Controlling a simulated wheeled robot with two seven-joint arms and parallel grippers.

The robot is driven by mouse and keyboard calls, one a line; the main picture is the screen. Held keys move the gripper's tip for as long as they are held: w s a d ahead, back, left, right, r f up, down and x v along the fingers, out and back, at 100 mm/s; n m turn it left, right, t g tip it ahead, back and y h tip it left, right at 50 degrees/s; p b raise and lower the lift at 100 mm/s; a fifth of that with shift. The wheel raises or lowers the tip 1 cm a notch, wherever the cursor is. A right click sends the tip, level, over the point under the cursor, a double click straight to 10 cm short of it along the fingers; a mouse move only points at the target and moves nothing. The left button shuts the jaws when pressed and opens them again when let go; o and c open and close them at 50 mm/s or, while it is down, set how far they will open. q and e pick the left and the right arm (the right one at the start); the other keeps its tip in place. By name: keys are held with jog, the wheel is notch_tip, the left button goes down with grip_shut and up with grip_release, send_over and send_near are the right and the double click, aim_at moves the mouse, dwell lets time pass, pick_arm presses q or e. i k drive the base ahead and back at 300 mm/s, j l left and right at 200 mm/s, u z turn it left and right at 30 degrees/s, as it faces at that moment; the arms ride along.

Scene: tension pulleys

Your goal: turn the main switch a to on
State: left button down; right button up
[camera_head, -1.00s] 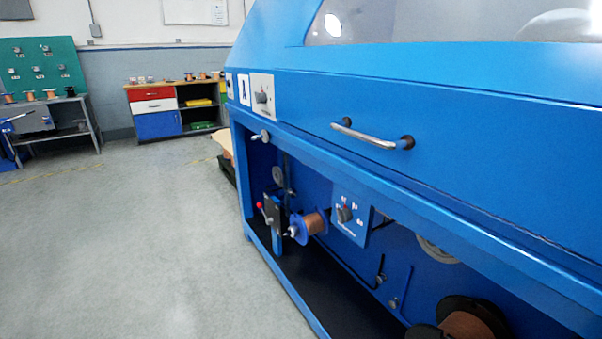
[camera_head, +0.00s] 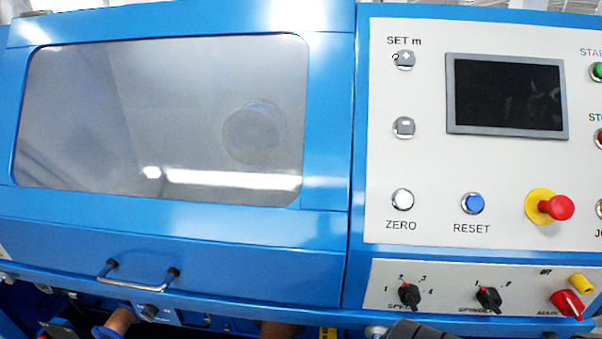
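The main switch (camera_head: 567,304) is a red rotary knob with a white line, at the lower right of the machine's front panel. "OFF" is printed to its upper left and a label starting "MAIN" below it. The white line slants between upper left and lower right; I cannot tell clearly which end points. A yellow piece sits just above the knob. Neither of my grippers shows. A dark rounded part at the bottom edge looks like a piece of my arm, below and left of the switch.
A red emergency button (camera_head: 556,207) on a yellow base sticks out above the switch. Black selector knobs, SPEED (camera_head: 409,295) and SPINDLE (camera_head: 488,298), sit to its left. A dark screen (camera_head: 506,94) is higher up. A hood handle (camera_head: 140,280) projects at left.

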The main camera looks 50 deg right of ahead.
aim_at(566, 300)
jog(key=j+z, duration=0.2)
jog(key=z, duration=3.25)
